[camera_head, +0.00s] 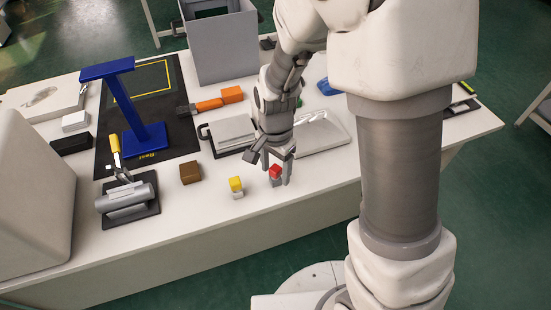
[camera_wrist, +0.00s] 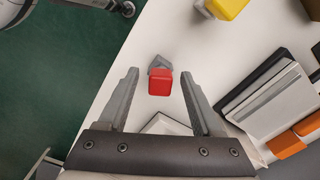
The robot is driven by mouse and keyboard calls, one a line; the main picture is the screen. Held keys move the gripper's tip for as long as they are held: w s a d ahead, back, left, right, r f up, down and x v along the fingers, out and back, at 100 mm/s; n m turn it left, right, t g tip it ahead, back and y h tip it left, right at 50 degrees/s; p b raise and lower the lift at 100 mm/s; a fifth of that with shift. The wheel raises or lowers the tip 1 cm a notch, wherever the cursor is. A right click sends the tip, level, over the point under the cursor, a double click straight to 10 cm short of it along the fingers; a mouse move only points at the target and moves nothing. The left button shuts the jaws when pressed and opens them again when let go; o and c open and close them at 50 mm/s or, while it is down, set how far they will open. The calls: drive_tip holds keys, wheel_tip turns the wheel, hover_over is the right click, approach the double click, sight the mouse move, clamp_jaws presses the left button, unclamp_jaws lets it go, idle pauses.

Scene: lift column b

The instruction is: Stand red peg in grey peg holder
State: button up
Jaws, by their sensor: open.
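The red peg (camera_head: 275,171) is near the front edge of the white table, its red top facing up. It also shows in the wrist view (camera_wrist: 160,83). A small grey piece (camera_wrist: 159,63) shows under and beside the red top; I cannot tell if it is the holder or the peg's lower part. My gripper (camera_head: 277,176) points down with its fingers open on either side of the red peg. In the wrist view, the fingers (camera_wrist: 160,75) stand apart from the red top, with gaps on both sides. No other grey peg holder is clearly identifiable.
A yellow block on a grey piece (camera_head: 236,184) stands just left of the red peg. A brown block (camera_head: 190,172), a grey cylinder on a dark base (camera_head: 128,198), and a blue stand (camera_head: 148,137) are farther left. A grey-white case (camera_head: 232,131) lies behind.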

wheel_tip(320, 180, up, 17)
drive_tip(key=p, duration=0.4)
drive_tip(key=shift+r, duration=0.15)
drive_tip(key=s+d+r+n+t+p, duration=0.2)
drive_tip(key=s+d+r+n+p, duration=0.1)
drive_tip(key=r, duration=0.5)
drive_tip(key=s+d+r+n+t+p, duration=0.3)
drive_tip(key=s+d+r+n+p, duration=0.1)
drive_tip(key=s+d+r, duration=0.3)
wheel_tip(320, 180, up, 3)
drive_tip(key=shift+s+d+f+n+t, duration=0.2)
drive_tip(key=shift+s+d+n+t, duration=0.1)
drive_tip(key=shift+s+n, duration=0.75)
